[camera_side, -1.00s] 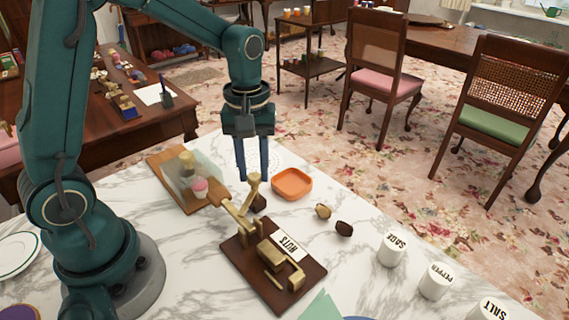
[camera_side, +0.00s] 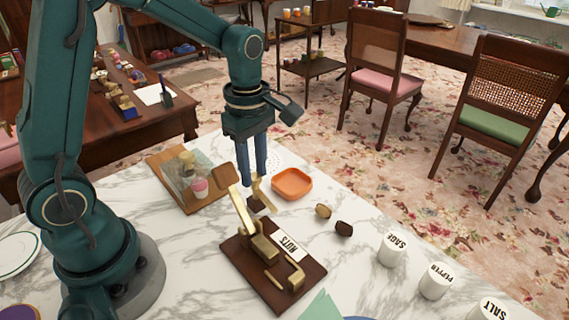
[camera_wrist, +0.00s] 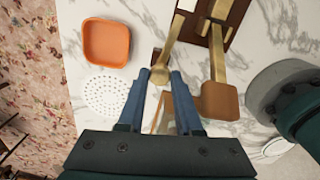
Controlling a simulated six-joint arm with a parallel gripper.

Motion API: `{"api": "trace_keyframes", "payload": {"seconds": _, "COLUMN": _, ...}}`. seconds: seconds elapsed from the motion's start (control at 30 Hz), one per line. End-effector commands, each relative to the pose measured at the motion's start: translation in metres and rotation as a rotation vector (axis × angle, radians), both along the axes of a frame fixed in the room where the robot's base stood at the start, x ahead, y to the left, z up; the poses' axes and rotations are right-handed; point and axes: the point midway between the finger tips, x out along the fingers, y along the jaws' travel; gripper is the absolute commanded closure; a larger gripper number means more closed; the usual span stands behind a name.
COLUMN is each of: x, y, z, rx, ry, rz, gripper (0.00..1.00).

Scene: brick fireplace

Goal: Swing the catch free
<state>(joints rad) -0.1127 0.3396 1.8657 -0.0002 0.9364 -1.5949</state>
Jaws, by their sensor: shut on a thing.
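A brass press-like device on a dark wood board (camera_side: 305,268) stands on the marble top, with a white NUTS label. Its slim brass catch (camera_side: 261,190) ends in a round knob, which shows in the wrist view (camera_wrist: 160,76). My gripper (camera_side: 258,184) points down and is shut on the catch near this knob; in the wrist view the fingertips (camera_wrist: 159,79) flank it. Right beside it, a thicker brass lever (camera_side: 242,210) with a brown paddle handle (camera_side: 223,176) slants upward. The paddle is large and close in the wrist view (camera_wrist: 219,101).
An orange dish (camera_side: 292,184) lies right of my gripper. A wooden board with a cup (camera_side: 199,187) lies behind the lever. Bare marble lies left of the device.

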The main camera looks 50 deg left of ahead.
Motion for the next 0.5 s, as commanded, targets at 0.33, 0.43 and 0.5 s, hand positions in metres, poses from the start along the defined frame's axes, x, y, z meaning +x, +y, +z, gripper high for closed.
{"api": "trace_keyframes", "payload": {"seconds": 0.33, "x": 0.0003, "y": -0.0003, "z": 0.0015, "rx": -0.001, "ry": -0.002, "rz": 0.125, "gripper": 1.0}}
{"api": "trace_keyframes", "payload": {"seconds": 0.43, "x": 0.0003, "y": -0.0003, "z": 0.0015, "rx": -0.001, "ry": -0.002, "rz": 0.137, "gripper": 1.0}}
{"api": "trace_keyframes", "payload": {"seconds": 0.5, "x": 0.0003, "y": -0.0003, "z": 0.0015, "rx": -0.001, "ry": -0.002, "rz": 0.142, "gripper": 1.0}}
